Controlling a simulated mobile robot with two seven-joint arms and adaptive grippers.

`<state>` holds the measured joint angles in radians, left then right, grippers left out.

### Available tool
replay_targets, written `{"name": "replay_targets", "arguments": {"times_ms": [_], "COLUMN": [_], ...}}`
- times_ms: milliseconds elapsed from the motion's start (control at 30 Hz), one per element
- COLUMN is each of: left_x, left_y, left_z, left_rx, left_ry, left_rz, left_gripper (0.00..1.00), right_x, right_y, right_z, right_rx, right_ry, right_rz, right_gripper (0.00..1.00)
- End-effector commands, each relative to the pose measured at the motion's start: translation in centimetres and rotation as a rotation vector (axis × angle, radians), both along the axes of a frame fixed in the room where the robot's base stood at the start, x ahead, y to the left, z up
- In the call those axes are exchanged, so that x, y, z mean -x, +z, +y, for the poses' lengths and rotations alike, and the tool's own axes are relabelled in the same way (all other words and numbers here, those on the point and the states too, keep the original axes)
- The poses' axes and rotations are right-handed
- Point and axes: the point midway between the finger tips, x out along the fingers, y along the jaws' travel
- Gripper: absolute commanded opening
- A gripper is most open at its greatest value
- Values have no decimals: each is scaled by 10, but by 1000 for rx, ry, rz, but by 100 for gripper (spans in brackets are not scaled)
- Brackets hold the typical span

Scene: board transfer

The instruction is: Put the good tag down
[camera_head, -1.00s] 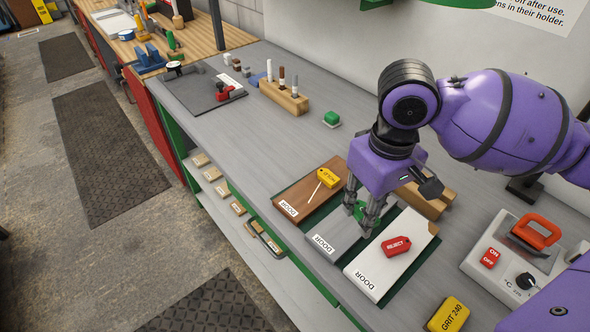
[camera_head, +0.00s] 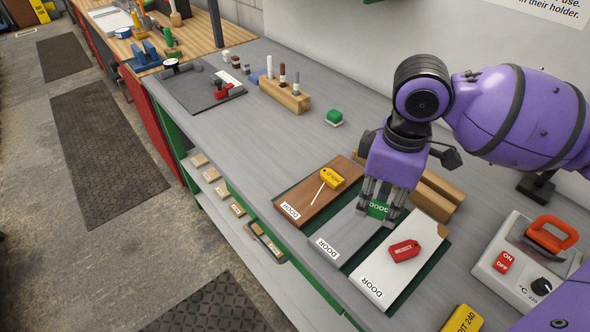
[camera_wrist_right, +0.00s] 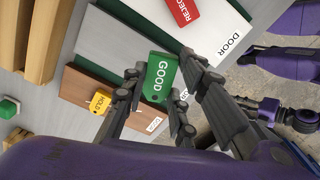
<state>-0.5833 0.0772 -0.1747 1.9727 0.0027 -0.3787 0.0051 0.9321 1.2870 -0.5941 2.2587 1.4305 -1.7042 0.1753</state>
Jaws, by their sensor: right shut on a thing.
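The green good tag (camera_wrist_right: 158,78) is between the fingers of my right gripper (camera_wrist_right: 160,95) in the right wrist view, its GOOD lettering facing the camera. In the head view the right gripper (camera_head: 380,212) is shut on this tag (camera_head: 378,208) over the middle grey DOOR board (camera_head: 345,232). I cannot tell whether the tag touches the board. The red reject tag (camera_head: 404,250) lies on the white DOOR board (camera_head: 378,278). The yellow hold tag (camera_head: 328,179) lies on the brown DOOR board (camera_head: 308,204). My left gripper is not in view.
A wooden block (camera_head: 440,188) lies behind the boards. A heater unit with an orange handle (camera_head: 525,258) stands at the right, with a yellow GRIT 240 block (camera_head: 462,320) near it. A pen holder (camera_head: 285,96) and a green button (camera_head: 334,115) stand farther back.

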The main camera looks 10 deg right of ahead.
Motion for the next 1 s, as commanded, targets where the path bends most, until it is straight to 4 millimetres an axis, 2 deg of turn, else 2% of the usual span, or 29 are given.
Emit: {"name": "replay_targets", "arguments": {"times_ms": [33, 100, 433, 633, 1000], "left_x": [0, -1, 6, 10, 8], "left_y": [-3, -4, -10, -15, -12], "left_z": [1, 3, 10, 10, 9], "left_rx": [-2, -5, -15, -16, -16], "left_ry": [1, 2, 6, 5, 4], "left_rz": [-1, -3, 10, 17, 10], "left_gripper": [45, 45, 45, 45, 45], "right_x": [-6, -15, -34, -35, -35], "right_y": [-15, -25, -45, -75, -78], "right_z": [1, 2, 4, 3, 3], "right_rx": [-1, -2, -1, 1, 1], "right_ry": [-2, -1, -1, -2, -2], "right_rz": [10, 9, 4, 6, 2], "right_gripper": [10, 10, 10, 10, 10]}}
